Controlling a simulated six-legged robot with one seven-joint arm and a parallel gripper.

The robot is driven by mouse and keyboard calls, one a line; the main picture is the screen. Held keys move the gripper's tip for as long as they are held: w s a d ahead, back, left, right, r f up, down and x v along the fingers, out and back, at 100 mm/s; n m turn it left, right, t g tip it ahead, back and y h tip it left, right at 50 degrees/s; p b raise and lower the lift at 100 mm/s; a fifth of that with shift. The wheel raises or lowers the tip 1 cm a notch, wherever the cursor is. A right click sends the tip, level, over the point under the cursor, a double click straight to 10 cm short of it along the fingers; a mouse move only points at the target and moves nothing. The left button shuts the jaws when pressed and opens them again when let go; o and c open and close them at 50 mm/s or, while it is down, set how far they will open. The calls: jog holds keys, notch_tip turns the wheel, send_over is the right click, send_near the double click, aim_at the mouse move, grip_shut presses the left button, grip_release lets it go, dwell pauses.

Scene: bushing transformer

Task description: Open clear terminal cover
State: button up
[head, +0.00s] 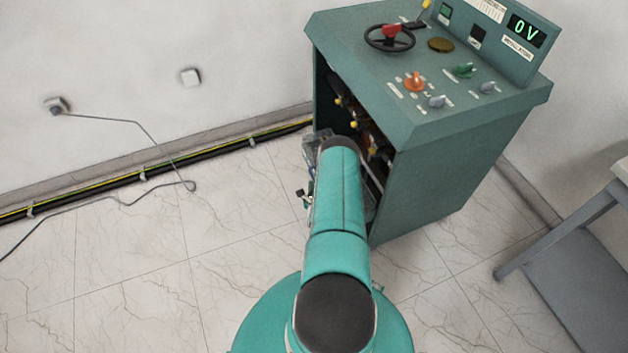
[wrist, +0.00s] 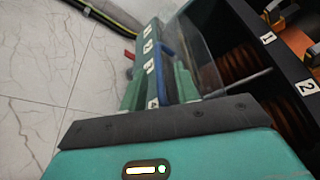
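The clear terminal cover (wrist: 206,62) is a see-through panel standing beside the open cabinet side in the wrist view. A blue handle-like bar (wrist: 166,66) runs along its left, beside a teal strip with white number labels (wrist: 148,48). My gripper (wrist: 158,82) has its two green fingers apart, with the bar and the labelled strip showing between them. The right finger is close to the blue bar; whether it touches is unclear. In the head view my arm hides the gripper and most of the cover; a clear edge (head: 309,146) shows left of the arm.
The teal cabinet (head: 445,185) has a handwheel (head: 389,38), knobs and a display reading 0 V. Brown ribbed bushings (wrist: 238,65) stand inside its open side. Cables (head: 140,176) run along the wall. A grey table (head: 570,235) stands at right.

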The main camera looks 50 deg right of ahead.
jog(key=shift+x, duration=0.9)
grip_shut()
jog(key=shift+r, duration=0.15)
